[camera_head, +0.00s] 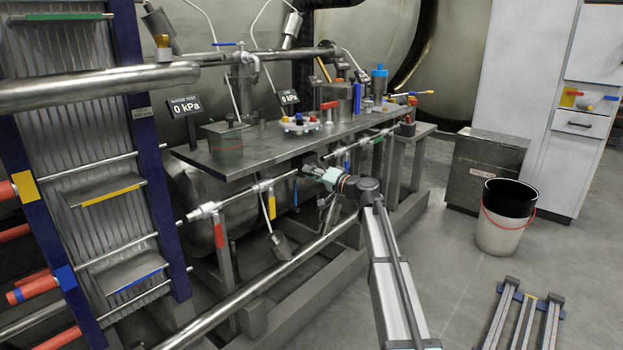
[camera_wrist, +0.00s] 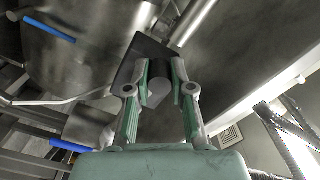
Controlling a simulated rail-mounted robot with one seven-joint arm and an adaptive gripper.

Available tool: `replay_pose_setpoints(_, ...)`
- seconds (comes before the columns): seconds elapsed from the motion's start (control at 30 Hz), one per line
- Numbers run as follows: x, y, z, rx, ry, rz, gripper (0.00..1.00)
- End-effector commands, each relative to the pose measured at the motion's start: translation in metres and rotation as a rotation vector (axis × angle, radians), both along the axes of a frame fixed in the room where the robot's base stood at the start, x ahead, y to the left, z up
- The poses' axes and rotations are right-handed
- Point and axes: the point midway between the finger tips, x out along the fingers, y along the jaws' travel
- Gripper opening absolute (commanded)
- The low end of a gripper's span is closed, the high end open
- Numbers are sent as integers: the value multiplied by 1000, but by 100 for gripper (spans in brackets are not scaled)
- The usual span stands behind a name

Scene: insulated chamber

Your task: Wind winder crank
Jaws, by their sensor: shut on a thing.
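My gripper (camera_head: 314,172) is at the front edge of the metal bench, on the pipework just below its top. In the wrist view my gripper (camera_wrist: 159,88) has its two green-padded fingers closed around a grey cylindrical knob, which I take for the handle of the winder crank (camera_wrist: 158,92). A dark flat block (camera_wrist: 148,48) sits right behind the knob; I cannot tell if it is the crank's arm. In the head view the crank is too small and too covered by my gripper to make out.
The bench (camera_head: 270,145) carries several fittings and two 0 kPa displays. Pipes with coloured levers run along its front. A blue-sided ladder-like frame (camera_head: 160,190) stands at left. Open floor lies between.

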Motion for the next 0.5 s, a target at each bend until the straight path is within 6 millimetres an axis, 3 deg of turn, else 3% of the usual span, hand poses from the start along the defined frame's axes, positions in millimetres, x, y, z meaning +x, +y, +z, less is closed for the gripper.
replay_pose_setpoints(0.5,0,0,-2,-27,-27,1,0)
